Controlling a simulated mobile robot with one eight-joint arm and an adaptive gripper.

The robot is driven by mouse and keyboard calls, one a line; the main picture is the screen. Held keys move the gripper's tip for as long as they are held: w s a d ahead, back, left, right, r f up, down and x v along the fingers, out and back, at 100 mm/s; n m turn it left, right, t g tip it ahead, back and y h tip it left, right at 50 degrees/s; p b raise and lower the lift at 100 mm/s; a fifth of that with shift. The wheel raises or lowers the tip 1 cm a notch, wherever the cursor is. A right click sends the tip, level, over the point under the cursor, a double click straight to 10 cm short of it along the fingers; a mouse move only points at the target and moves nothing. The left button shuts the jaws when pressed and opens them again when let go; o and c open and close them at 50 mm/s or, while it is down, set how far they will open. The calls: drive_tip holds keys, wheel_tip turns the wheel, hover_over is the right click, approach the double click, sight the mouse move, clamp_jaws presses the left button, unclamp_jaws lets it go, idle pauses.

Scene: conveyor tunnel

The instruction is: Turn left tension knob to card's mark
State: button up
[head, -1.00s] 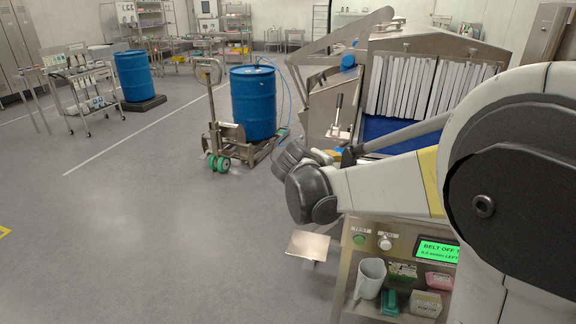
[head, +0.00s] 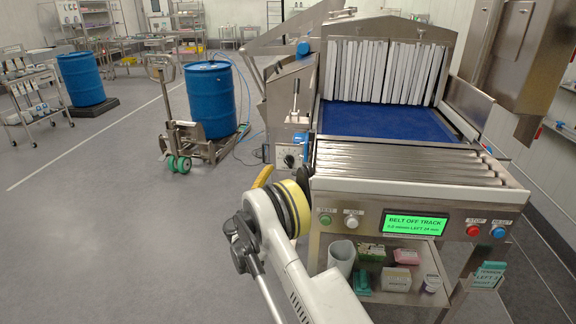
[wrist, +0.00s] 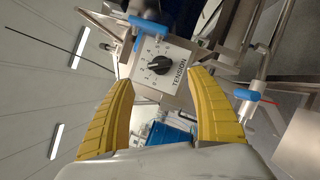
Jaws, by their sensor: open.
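The left tension knob (head: 290,160) is a black knob on a pale dial plate at the left side of the conveyor. In the wrist view the knob (wrist: 160,65) sits above centre, ringed by numbers with TENSION printed beside it; I cannot tell exactly which number it points to. My gripper (wrist: 160,78) is open and empty, its yellow fingers to either side of the knob in the picture and apart from it. In the head view the gripper is mostly hidden behind my arm. The teal card (head: 489,275) at the lower right reads TENSION LEFT, apparently with a 3.
The green screen (head: 415,223) reads BELT OFF TRACK. STOP (head: 473,230) and RESET (head: 498,231) buttons are right of it. A lever (head: 295,100) stands above the dial, and a blue-handled clamp (wrist: 150,24) is close to the plate.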

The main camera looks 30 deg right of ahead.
sight(288, 166)
drive_tip(key=b+x, duration=0.2)
drive_tip(key=x, duration=0.7)
drive_tip(key=shift+b, duration=0.4)
drive_tip(key=shift+w+d+r, duration=0.1)
drive_tip(key=shift+w+d, duration=0.1)
drive_tip(key=shift+d, duration=0.05)
drive_tip(key=c, duration=1.2)
